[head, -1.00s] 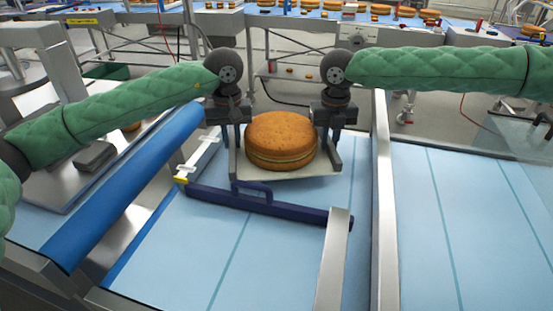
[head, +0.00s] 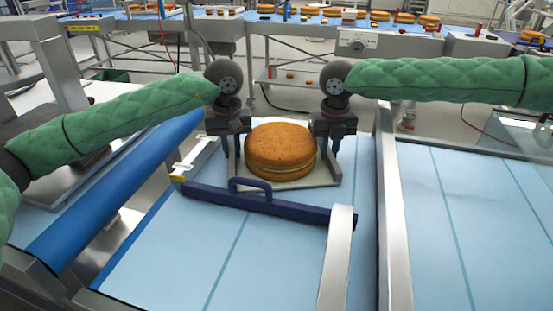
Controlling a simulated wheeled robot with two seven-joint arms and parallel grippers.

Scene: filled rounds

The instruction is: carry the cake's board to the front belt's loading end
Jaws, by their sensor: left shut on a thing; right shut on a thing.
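A round golden layered cake (head: 281,150) sits on a thin pale square board (head: 300,184) in the middle of the head view. My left gripper (head: 238,170) is shut on the board's left edge. My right gripper (head: 333,165) is shut on its right edge. The board is at or just above the light blue front belt (head: 180,245); I cannot tell whether it touches. A dark blue bar with a handle (head: 265,203) lies across the belt just on the near side of the board. The board's far edge is hidden behind the cake.
A metal rail (head: 390,220) separates this belt from another blue surface (head: 450,220) at right. A short metal guide (head: 337,260) stands near the bar's right end. A blue roller (head: 115,190) runs along the left. Another line with several cakes (head: 380,16) is at the back.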

